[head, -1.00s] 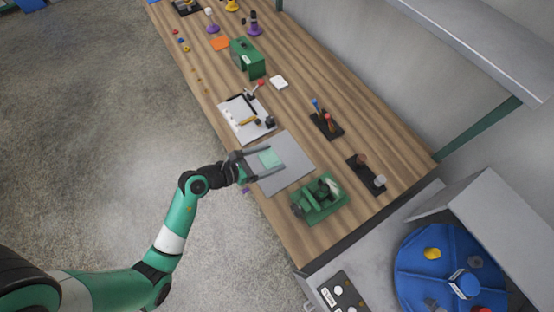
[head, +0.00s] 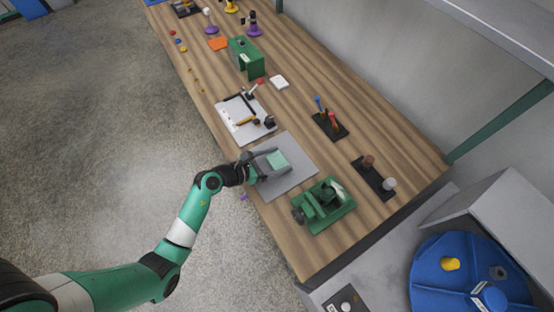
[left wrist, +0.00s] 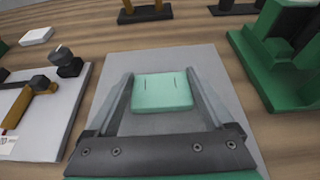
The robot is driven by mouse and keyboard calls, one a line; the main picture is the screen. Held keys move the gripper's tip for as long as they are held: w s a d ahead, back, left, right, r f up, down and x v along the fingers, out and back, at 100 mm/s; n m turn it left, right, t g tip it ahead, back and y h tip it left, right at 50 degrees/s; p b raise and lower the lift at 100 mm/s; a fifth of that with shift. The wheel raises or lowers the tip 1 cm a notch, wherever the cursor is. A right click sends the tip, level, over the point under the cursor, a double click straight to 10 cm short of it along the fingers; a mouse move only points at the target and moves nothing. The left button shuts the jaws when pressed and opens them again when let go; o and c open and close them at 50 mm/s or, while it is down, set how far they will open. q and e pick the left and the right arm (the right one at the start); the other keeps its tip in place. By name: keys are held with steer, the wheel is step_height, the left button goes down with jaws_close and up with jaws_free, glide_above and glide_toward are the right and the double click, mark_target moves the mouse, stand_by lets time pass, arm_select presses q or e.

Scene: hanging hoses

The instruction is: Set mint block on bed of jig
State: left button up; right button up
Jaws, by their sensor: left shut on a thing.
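The mint block (head: 278,161) is a pale green, flat square piece over the grey mat on the bench. My left gripper (head: 275,163) is shut on it, with one finger along each side. In the left wrist view the mint block (left wrist: 162,92) sits between the two fingertips, over the grey mat. I cannot tell whether it touches the mat. The jig appears to be the white plate (head: 237,126) with a black corner fence and dark clamps, just beyond the mat. Its edge also shows at the left in the left wrist view (left wrist: 45,128). My right gripper is not in view.
The grey mat (head: 296,179) lies under the gripper. A green vise (head: 324,204) stands close to its near right. Dark stands with upright pegs (head: 330,124) are farther right. A green box-shaped fixture (head: 246,57) stands beyond the white plate. Bare wood lies between them.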

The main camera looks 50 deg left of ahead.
arm_select(q)
steer(key=o, duration=1.1)
steer(key=shift+f, duration=0.15)
steer(key=shift+s+r, duration=0.25)
steer(key=shift+r, duration=0.1)
steer(key=p+v, duration=0.3)
steer(key=v, duration=0.7)
steer(key=shift+s+a+r+p, duration=0.15)
steer(key=shift+s+p, duration=0.05)
steer(key=shift+p, duration=0.2)
steer(key=shift+s+r, duration=0.15)
steer(key=shift+s, duration=0.35)
